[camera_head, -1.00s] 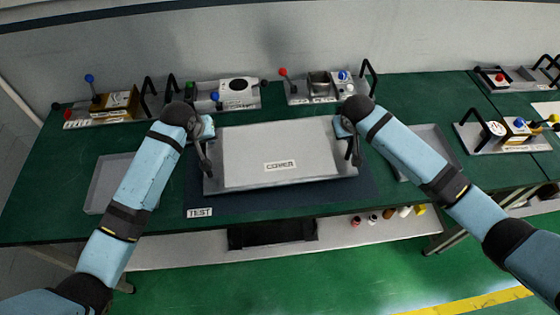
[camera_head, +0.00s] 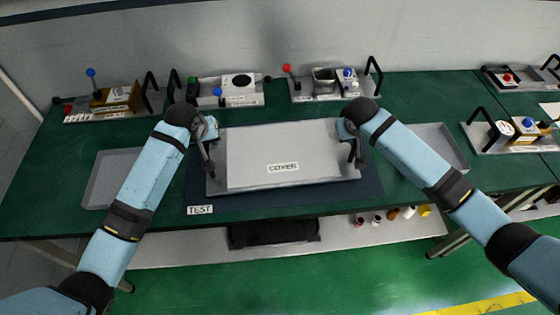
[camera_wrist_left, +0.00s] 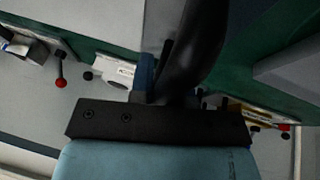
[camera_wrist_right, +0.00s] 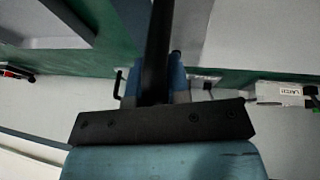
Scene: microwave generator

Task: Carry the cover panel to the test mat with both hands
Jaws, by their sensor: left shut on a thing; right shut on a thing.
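The cover panel (camera_head: 280,150) is a flat grey plate with a "COVER" label. In the head view it lies over the dark test mat (camera_head: 300,203), whose "TEST" label shows at its front left. Mat shows along the front and right of the panel; I cannot tell if the panel touches it. My left gripper (camera_head: 208,160) is shut on the panel's left side. My right gripper (camera_head: 356,150) is shut on its right side. In both wrist views the fingertips and their grip are hard to make out.
Grey trays lie left (camera_head: 108,180) and right (camera_head: 436,145) of the mat. Module units with levers and handles stand along the back, including one with a red lever (camera_head: 318,88). Small bottles (camera_head: 378,219) sit on the lower shelf. The front table strip is clear.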

